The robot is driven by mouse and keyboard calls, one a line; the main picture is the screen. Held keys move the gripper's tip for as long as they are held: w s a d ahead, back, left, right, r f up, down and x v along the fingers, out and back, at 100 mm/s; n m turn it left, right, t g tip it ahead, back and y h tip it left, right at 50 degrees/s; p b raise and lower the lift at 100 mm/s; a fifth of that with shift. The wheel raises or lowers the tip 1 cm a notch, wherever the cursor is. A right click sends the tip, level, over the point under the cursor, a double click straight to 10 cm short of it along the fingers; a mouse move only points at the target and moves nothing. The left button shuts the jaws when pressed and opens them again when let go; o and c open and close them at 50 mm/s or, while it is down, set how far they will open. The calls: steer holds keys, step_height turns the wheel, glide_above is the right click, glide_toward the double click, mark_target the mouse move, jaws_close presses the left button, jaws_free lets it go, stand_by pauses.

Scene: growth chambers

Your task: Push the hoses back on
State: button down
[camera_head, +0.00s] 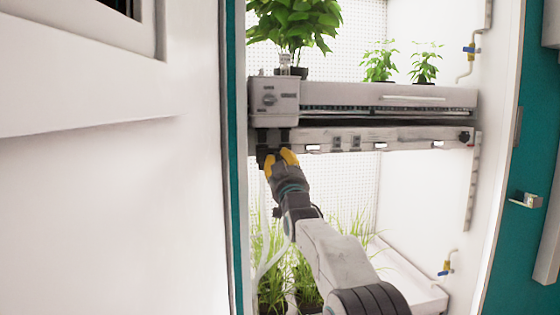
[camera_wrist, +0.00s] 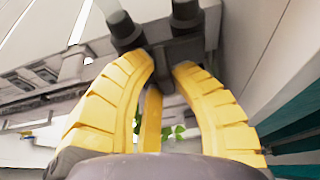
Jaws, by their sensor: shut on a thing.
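My gripper (camera_head: 283,158) has yellow fingers and reaches up to the underside of the shelf unit, below the grey control box (camera_head: 275,97) at its left end. In the wrist view its fingertips (camera_wrist: 168,68) close on a dark coupling block (camera_wrist: 180,52). Two dark round stubs stand at the block's upper side, against the grey unit. The block touches or sits very near the unit; whether it is fully seated I cannot tell. Pale hoses (camera_head: 273,262) hang at the left below my gripper, and their upper ends are hidden.
The chamber's white wall and teal frame (camera_head: 238,160) stand close on the left. Leafy plants (camera_head: 295,25) stand on the upper shelf (camera_head: 430,97). Grassy seedlings (camera_head: 305,275) grow below, around my arm. A valve (camera_head: 446,267) is on the right wall.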

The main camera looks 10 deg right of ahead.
mark_target(276, 135)
steer(key=shift+r, duration=0.15)
steer(key=shift+s+r+p, duration=0.1)
steer(key=shift+r+p, duration=1.35)
steer(key=shift+r, duration=0.6)
steer(key=c, duration=1.3)
jaws_free()
steer(key=shift+a, duration=0.1)
steer(key=shift+o, duration=1.2)
steer(key=shift+f, duration=0.15)
steer(key=shift+s+f, duration=0.1)
steer(key=v, duration=1.1)
steer(key=shift+s, duration=0.25)
steer(key=shift+f, duration=0.15)
